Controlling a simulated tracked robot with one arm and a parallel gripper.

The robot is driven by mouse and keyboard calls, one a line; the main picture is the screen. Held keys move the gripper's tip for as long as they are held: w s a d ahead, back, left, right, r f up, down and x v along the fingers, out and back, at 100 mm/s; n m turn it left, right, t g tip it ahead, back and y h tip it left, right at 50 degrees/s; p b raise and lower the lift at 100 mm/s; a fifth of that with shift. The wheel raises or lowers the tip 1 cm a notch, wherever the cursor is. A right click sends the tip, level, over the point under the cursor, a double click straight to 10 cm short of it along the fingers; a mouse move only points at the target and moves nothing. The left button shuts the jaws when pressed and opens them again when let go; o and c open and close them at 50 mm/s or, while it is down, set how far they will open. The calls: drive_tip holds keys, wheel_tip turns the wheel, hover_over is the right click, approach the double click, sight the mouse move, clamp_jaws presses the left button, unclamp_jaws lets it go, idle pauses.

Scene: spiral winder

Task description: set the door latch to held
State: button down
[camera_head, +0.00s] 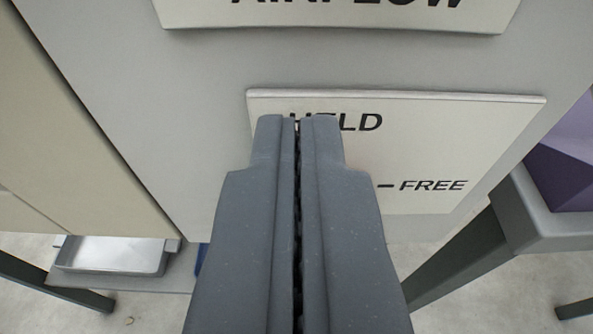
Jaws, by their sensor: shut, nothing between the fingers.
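A cream latch plate (450,130) is fixed on a grey panel in front of me. It reads HELD at the top and FREE at the lower right, with a short dash beside FREE. My gripper (298,122) is shut and empty, its fingertips over the start of the word HELD. The fingers cover the middle and lower left of the plate. The latch lever itself does not show, and I cannot tell its position. Whether the fingertips touch anything is unclear.
A second cream plate reading AIRFLOW (340,14) is above, cut by the top edge. A beige panel (70,130) is at left, with a metal tray (112,256) low beside it. A grey-framed stand (545,220) with a purple object (568,165) is at right.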

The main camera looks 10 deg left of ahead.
drive_tip(key=f+b, duration=0.1)
drive_tip(key=f, duration=0.3)
drive_tip(key=shift+w+f, duration=0.1)
drive_tip(key=shift+w, duration=0.1)
drive_tip(key=shift+d, duration=0.2)
